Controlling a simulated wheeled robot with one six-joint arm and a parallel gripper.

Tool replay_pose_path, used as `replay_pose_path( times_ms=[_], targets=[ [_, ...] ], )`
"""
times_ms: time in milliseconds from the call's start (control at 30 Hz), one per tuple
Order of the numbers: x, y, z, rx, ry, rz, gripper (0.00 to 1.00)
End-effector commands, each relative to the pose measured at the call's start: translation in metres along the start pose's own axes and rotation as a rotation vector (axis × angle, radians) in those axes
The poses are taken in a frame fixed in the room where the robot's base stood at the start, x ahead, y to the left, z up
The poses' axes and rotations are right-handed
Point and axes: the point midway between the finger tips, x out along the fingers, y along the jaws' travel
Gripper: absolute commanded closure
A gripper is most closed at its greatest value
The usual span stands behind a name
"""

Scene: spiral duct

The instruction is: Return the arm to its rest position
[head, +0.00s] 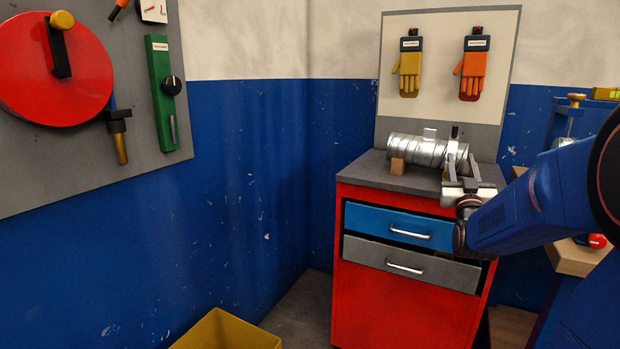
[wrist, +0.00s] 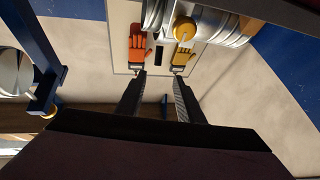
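My gripper (head: 461,168) is at the end of my blue arm, at the right of the head view, in front of the right end of the spiral duct. In the wrist view its two fingers (wrist: 160,76) are spread apart with nothing between them. The silver spiral duct (head: 415,150) lies on wooden blocks on top of the red cabinet. It also shows at the top edge of the wrist view (wrist: 225,22), beyond the fingertips, with a yellow round knob (wrist: 184,28). The head view does not show clearly whether the fingers touch the duct.
The red cabinet (head: 400,308) has a blue and a grey drawer, both slightly out. A board (head: 440,60) with yellow and orange gloves stands behind. A workbench (head: 580,258) is at the right, close to my arm. A yellow bin (head: 226,332) stands at the bottom. Open floor lies left of the cabinet.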

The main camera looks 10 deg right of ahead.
Motion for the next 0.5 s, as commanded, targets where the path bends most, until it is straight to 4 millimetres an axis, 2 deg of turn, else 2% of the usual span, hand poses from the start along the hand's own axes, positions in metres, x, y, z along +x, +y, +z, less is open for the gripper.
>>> replay_pose_path(
  times_ms=[167, 267, 367, 500],
  targets=[
    [-0.020, -0.025, 0.004, 0.024, -0.157, -0.051, 0.66],
    [-0.041, -0.043, 0.010, 0.037, -0.278, -0.089, 0.66],
    [-0.066, -0.058, 0.015, 0.048, -0.399, -0.127, 0.66],
    [-0.110, -0.077, 0.024, 0.056, -0.571, -0.179, 0.66]
  ],
)
